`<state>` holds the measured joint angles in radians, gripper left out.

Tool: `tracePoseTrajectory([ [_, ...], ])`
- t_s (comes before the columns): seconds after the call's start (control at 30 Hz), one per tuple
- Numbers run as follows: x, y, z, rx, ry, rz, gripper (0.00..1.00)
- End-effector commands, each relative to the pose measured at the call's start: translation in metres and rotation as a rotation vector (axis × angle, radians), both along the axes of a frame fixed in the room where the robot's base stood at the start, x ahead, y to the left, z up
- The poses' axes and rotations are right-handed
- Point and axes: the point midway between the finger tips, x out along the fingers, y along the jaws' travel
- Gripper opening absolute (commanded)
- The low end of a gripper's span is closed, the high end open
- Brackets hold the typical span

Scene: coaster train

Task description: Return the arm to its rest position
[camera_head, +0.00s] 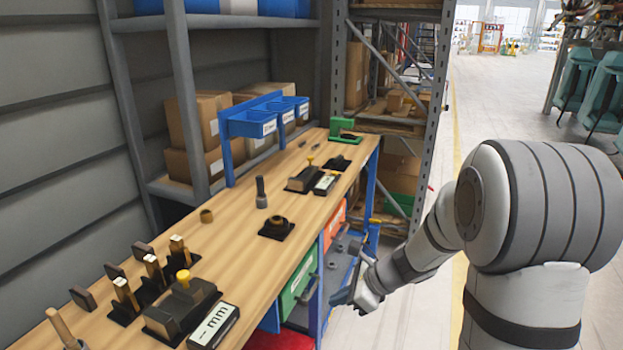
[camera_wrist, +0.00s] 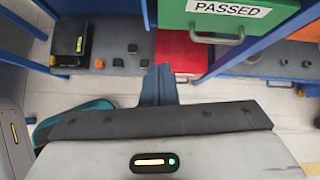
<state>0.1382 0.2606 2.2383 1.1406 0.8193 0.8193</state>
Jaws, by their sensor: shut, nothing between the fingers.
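My arm reaches out from the right side of the head view, bent downward beside the workbench. My gripper (camera_head: 345,294) hangs in front of the bench's front edge, below the level of the wooden top (camera_head: 237,235). It is shut and empty. In the wrist view the closed fingers (camera_wrist: 158,84) point away from the camera toward the lower part of the bench, with nothing between them.
A green PASSED drawer (camera_wrist: 235,16) and a red bin (camera_wrist: 184,52) are under the bench near my gripper. A blue bench leg (camera_head: 369,190) stands close by. Fixtures and a dark flashlight-like cylinder (camera_head: 261,192) stand on top. Floor (camera_head: 497,110) is clear behind my arm.

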Motion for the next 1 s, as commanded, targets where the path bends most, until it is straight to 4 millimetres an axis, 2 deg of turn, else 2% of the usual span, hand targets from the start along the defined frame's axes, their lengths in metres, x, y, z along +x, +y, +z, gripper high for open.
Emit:
tracePoseTrajectory([
  [0.03, -0.011, 0.002, 0.018, -0.040, -0.046, 0.076, 0.00],
  [0.27, -0.089, -0.006, 0.083, -0.352, -0.323, 0.648, 0.00],
  [0.4, -0.134, -0.025, 0.114, -0.559, -0.464, 1.014, 0.00],
  [0.53, -0.166, -0.047, 0.136, -0.735, -0.549, 1.319, 0.00],
  [0.73, -0.192, -0.072, 0.155, -0.905, -0.593, 1.614, 0.00],
  [0.83, -0.196, -0.076, 0.158, -0.935, -0.598, 1.674, 0.00],
  [1.0, -0.197, -0.076, 0.158, -0.939, -0.599, 1.680, 0.00],
])
